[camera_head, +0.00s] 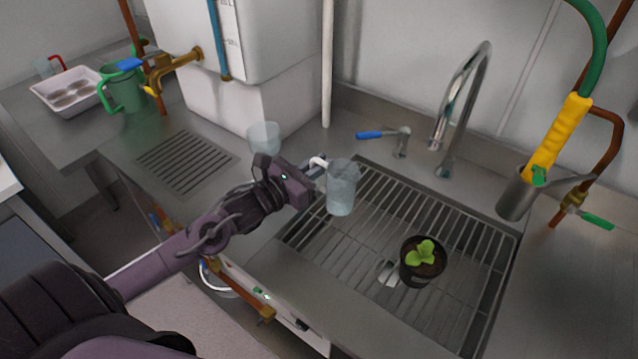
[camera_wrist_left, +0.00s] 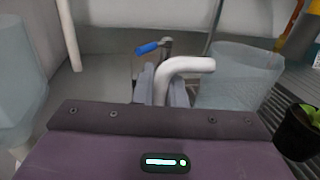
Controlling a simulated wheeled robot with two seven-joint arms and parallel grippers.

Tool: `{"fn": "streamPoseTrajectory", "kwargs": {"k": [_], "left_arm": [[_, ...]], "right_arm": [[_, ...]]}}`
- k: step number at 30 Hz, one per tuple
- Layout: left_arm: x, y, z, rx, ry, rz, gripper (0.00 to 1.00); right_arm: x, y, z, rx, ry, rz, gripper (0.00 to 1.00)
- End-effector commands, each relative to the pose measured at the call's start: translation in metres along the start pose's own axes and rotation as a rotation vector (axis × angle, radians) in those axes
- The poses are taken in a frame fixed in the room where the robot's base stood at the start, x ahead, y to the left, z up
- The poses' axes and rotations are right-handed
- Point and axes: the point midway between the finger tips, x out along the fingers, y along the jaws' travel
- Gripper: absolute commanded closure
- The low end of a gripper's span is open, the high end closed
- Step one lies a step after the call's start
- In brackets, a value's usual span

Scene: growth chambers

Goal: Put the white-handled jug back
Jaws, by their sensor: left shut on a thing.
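The white-handled jug (camera_head: 341,190) is a clear, bluish vessel, upright over the left part of the sink grate. Its white handle (camera_wrist_left: 183,70) shows between my left gripper's fingers in the left wrist view, and the clear body (camera_wrist_left: 238,78) is to the right of them. My left gripper (camera_head: 314,170) is shut on the handle. I cannot tell whether the jug's base touches the grate. My right gripper is not in view.
A potted seedling (camera_head: 422,261) stands on the sink grate (camera_head: 455,300). A clear cup (camera_head: 264,138) stands on the counter behind my left arm. A chrome faucet (camera_head: 462,105) and a blue-handled tap (camera_head: 385,136) are behind the sink. A drain grille (camera_head: 185,160) lies left. A green jug (camera_head: 124,92) and white tray (camera_head: 66,92) are far left.

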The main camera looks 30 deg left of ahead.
Motion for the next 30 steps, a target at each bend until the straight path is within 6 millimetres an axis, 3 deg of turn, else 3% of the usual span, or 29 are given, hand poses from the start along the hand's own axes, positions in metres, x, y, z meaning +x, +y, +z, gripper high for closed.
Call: {"fn": "streamPoseTrajectory", "kwargs": {"k": [15, 29, 30], "left_arm": [[0.000, 0.001, -0.060, -0.001, -0.002, 0.001, 1.00], [0.000, 0.000, -0.070, 0.001, -0.002, -0.001, 1.00], [0.000, 0.000, -0.070, 0.001, -0.001, -0.001, 0.85]], "right_arm": [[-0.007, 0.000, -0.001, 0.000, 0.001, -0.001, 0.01], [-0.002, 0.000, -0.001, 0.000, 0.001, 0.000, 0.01], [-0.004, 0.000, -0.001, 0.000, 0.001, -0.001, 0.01]]}}
